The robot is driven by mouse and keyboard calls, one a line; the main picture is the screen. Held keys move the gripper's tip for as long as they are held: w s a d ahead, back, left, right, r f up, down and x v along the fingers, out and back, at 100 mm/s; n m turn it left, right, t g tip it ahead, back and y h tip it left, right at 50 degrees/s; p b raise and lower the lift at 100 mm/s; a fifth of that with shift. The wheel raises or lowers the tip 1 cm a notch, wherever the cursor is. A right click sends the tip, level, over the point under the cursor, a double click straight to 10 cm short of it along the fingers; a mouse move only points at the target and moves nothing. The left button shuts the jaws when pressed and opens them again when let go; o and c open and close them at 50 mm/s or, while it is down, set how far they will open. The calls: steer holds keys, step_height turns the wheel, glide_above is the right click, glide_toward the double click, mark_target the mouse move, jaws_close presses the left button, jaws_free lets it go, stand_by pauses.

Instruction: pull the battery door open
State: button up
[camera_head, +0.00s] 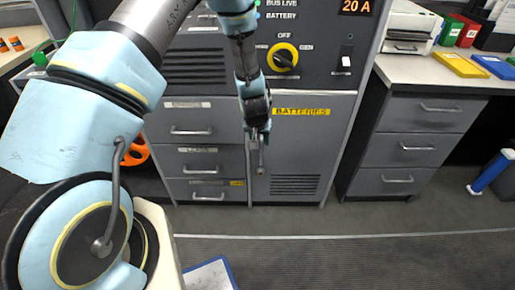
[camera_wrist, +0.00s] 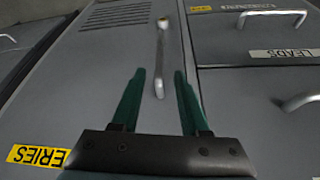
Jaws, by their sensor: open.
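The battery door (camera_head: 310,150) is the grey panel under the yellow BATTERIES label (camera_head: 301,112), with vent slots low down. It looks shut, flush with the cabinet front. Its upright bar handle (camera_head: 262,157) is near the door's left edge. In the wrist view the handle (camera_wrist: 161,55) runs up the middle, its near end between my finger tips in the picture. My gripper (camera_wrist: 158,78) is open, with one green finger on each side of the handle's line. No contact shows, and the remaining depth is hard to tell. In the head view my gripper (camera_head: 259,132) hangs just above the handle.
Grey drawers (camera_head: 192,130) with bar handles stand left of the door; a drawer handle (camera_wrist: 272,15) shows at right in the wrist view. A control panel with a yellow-ringed knob (camera_head: 284,57) is above. Another drawer unit (camera_head: 415,145) stands right. The floor (camera_head: 340,255) before the door is clear.

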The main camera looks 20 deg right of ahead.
mark_target(261, 146)
steer(key=x, duration=0.7)
steer(key=shift+f, duration=0.2)
steer(key=shift+c, duration=0.2)
jaws_close()
steer(key=shift+s, duration=0.1)
stand_by(0.9)
